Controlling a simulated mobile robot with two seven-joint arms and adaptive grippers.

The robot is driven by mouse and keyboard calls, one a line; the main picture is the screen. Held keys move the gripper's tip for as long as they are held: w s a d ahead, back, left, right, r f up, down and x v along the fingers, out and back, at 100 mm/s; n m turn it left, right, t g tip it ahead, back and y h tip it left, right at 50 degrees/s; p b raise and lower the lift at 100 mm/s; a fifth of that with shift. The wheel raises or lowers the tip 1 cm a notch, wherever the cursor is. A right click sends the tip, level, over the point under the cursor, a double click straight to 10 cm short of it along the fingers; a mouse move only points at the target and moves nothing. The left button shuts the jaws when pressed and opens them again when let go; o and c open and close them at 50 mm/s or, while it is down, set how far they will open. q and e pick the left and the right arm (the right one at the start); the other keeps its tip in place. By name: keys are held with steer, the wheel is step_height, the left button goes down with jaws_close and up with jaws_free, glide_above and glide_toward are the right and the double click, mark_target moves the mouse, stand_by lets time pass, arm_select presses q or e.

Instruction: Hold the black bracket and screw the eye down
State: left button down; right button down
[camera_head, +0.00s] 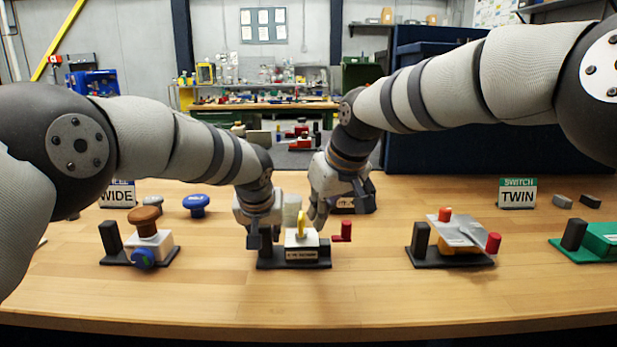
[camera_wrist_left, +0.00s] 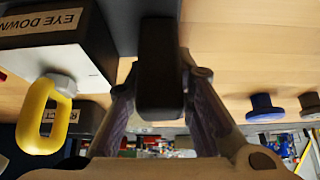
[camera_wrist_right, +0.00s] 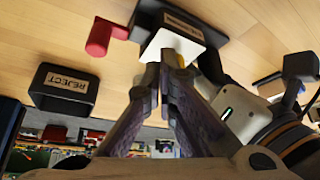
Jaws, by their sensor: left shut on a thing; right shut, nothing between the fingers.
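The black bracket (camera_wrist_left: 160,75) is a dark upright post at the left end of the middle fixture's black base (camera_head: 295,265). My left gripper (camera_head: 263,234) is shut on it, with one finger on each side in the left wrist view. The yellow eye (camera_head: 301,224) stands upright on the white block labelled EYE DOWN. It shows as a yellow loop (camera_wrist_left: 33,120) in the left wrist view, apart from the left fingers. My right gripper (camera_head: 318,220) is shut and empty, just right of and behind the eye.
A black REJECT bin (camera_wrist_right: 65,90) stands behind. Other fixtures stand left (camera_head: 148,243) and right (camera_head: 452,240), with a blue knob (camera_head: 196,205) further back. The table front is clear.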

steer(key=shift+w+a+f, duration=0.1)
steer(key=shift+w+a, duration=0.25)
steer(key=shift+a, duration=0.15)
stand_by(0.5)
steer(key=shift+s+a, duration=0.25)
steer(key=shift+s, duration=0.05)
stand_by(0.4)
steer(key=shift+s+a, duration=0.3)
steer(key=shift+a, duration=0.4)
glide_toward(299, 228)
steer(key=w+a, duration=0.1)
steer(key=w, duration=0.1)
steer(key=shift+r, duration=0.4)
